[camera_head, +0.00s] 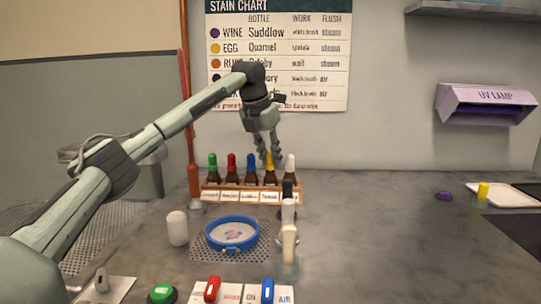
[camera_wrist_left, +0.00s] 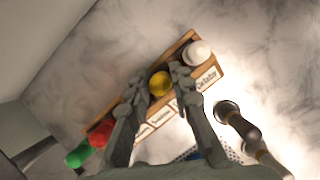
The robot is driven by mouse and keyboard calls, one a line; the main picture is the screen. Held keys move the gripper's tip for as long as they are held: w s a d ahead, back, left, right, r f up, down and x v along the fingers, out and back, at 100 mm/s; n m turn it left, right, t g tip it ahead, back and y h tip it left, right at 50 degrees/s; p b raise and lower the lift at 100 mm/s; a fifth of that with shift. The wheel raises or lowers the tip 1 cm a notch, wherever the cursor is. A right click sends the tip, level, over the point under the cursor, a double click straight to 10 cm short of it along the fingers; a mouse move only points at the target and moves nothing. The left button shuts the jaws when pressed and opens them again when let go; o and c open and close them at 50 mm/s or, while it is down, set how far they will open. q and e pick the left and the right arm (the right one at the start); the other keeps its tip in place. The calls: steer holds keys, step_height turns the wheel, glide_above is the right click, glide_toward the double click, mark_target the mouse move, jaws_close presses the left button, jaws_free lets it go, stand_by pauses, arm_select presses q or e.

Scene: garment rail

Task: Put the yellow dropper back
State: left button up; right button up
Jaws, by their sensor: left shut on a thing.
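The yellow dropper (camera_head: 269,166) is a brown bottle with a yellow top, in line with the wooden rack (camera_head: 210,194) between the blue and white droppers. My left gripper (camera_head: 269,155) comes down from above and is shut on its top. In the left wrist view the yellow top (camera_wrist_left: 159,84) lies between the two fingers (camera_wrist_left: 157,80), over the rack (camera_wrist_left: 222,75). The bottle looks upright; whether its base is fully seated in its slot is hidden behind the label row. My right gripper is not in view.
Green (camera_head: 213,162), red (camera_head: 231,162), blue (camera_head: 250,162) and white (camera_head: 290,163) droppers stand in the rack. A blue hoop (camera_head: 232,247), a white cylinder (camera_head: 177,228) and an upright pale tool with a dark part (camera_head: 289,232) are in front. The counter's right is mostly clear.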

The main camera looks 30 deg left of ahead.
arm_select(q)
steer(key=o, duration=0.9)
steer(key=shift+c, duration=0.2)
steer(key=shift+r, duration=0.15)
steer(key=shift+r+p, duration=0.75)
steer(key=shift+r, duration=2.9)
steer(key=shift+f, duration=0.1)
